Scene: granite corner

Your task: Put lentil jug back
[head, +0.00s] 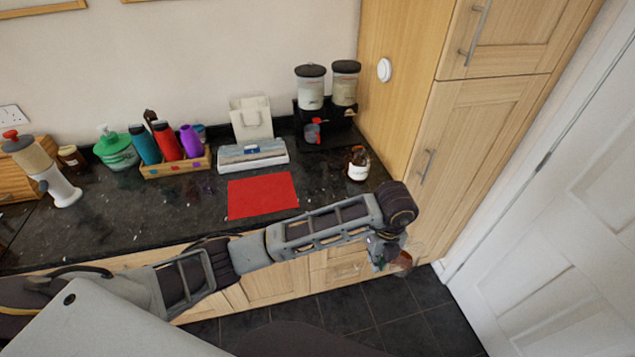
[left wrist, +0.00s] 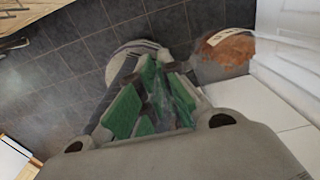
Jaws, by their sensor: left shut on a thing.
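My left gripper (head: 385,252) hangs past the counter's front edge, above the floor at the right. It is shut on a clear jug (head: 403,262) with orange-brown lentils in it. In the left wrist view the green finger pads (left wrist: 152,98) are closed together, and the jug (left wrist: 228,48) shows beside them, tilted in the picture. The gripper hides part of the jug, so its exact hold is hard to see. My right gripper is in neither view.
A black dispenser stand with two lidded canisters (head: 310,90) is at the counter's back right, with a small cup (head: 312,132) under it. A red mat (head: 262,195) lies bare in front. A dark-lidded jar (head: 357,165) stands by the tall cupboard (head: 480,140).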

